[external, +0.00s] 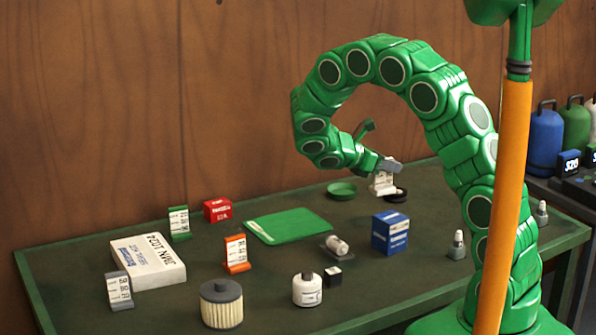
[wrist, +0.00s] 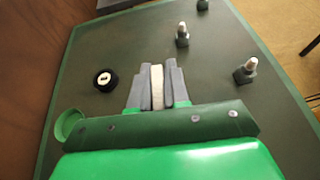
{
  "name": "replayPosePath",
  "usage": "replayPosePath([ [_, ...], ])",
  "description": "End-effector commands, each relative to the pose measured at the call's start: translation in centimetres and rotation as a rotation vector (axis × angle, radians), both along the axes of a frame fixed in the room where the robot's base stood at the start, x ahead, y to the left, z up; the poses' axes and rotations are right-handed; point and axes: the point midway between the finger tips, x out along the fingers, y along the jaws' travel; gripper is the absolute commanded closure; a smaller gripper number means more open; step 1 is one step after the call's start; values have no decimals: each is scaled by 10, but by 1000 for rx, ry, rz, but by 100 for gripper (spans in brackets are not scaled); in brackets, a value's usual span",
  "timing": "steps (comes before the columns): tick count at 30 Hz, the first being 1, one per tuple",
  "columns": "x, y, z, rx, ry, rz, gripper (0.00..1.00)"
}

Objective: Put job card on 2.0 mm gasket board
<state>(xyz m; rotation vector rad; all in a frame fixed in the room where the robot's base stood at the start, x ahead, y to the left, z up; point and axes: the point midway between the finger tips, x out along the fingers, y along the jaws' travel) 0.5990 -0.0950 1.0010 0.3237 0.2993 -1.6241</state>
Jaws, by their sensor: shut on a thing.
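My gripper (external: 388,166) is at the far right part of the bench, shut on a small white card-like block with dark print (external: 383,184), which I take to be the job card. In the wrist view, my gripper (wrist: 157,88) has grey fingers on both sides of its pale edge (wrist: 157,87). It is upright just above or at the bench top; I cannot tell if it touches. A flat green sheet (external: 287,227), apparently the gasket board, lies mid-bench, left of and nearer than my gripper. Its thickness marking is unreadable, and nothing lies on it.
A green dish (external: 342,190) and a black round part (wrist: 105,79) are close to my gripper. A blue box (external: 390,233), a clear-wrapped part (external: 337,246), a red box (external: 217,210) and orange (external: 236,254) and green (external: 179,223) card stands surround the sheet.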

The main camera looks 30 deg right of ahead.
Motion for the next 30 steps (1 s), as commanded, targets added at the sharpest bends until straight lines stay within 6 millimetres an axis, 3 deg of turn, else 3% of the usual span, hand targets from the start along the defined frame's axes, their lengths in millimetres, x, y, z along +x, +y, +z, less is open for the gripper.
replayPosePath([
  [7,5,19,3,-4,0,84,100],
  [30,42,136,8,-4,-3,666,100],
])
